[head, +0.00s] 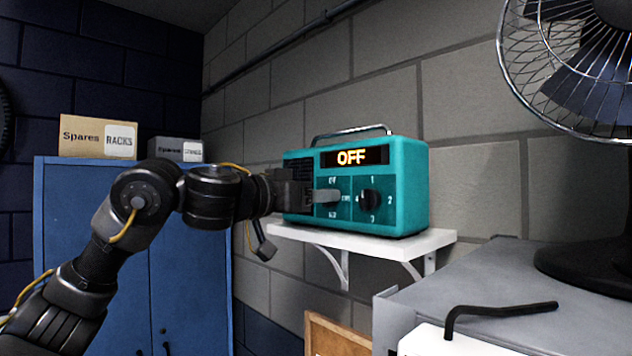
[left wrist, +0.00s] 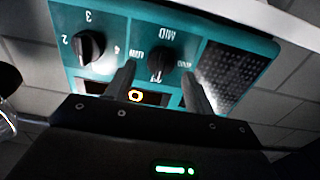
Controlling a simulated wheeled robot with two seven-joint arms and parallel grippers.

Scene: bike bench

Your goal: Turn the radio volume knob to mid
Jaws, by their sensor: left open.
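The teal radio (head: 413,218) stands on a white wall shelf, and its orange display reads OFF. My left gripper (head: 326,197) is open in front of the left part of its face and hides the volume knob in the head view. In the left wrist view, where the radio is upside down, the black volume knob (left wrist: 166,55) with the MID label beside it lies between the open fingers (left wrist: 158,72). I cannot tell whether the fingers touch it. A second black knob (left wrist: 90,46) with numbers sits beside it; it also shows in the head view (head: 371,200). My right gripper is out of view.
The white shelf (head: 380,245) sits on brackets under the radio. A blue cabinet (head: 190,290) with boxes on top stands at left. A fan (head: 590,255) stands on a grey surface at right. A black bent rod (head: 500,311) is at lower right.

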